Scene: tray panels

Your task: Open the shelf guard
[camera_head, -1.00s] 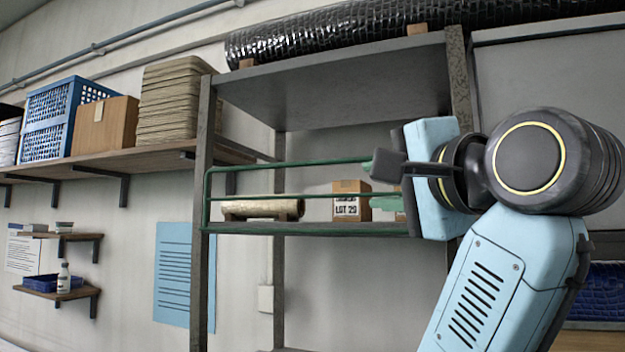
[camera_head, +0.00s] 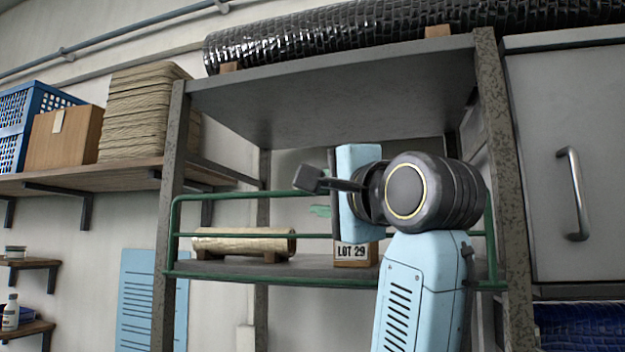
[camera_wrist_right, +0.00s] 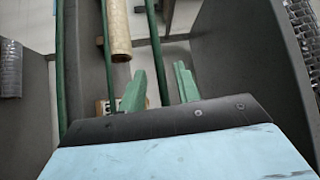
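The shelf guard (camera_head: 174,232) is a green frame of horizontal rails. It stands upright across the front of the middle shelf, and its rails also show in the right wrist view (camera_wrist_right: 60,60). My right gripper (camera_head: 320,210) is in front of the guard, near its top rail and about mid-width; its wrist and arm hide part of the right half. In the right wrist view its green fingers (camera_wrist_right: 161,75) are apart, with a green rail showing in the gap. I cannot tell whether they touch it. My left gripper is not in view.
On the guarded shelf (camera_head: 310,266) lie a tan roll (camera_head: 243,242) and a box marked LOT 29 (camera_head: 352,252). Uprights (camera_head: 170,170) flank the guard. A grey cabinet (camera_head: 535,130) with a handle stands right. A side shelf (camera_head: 90,172) holds boxes at left.

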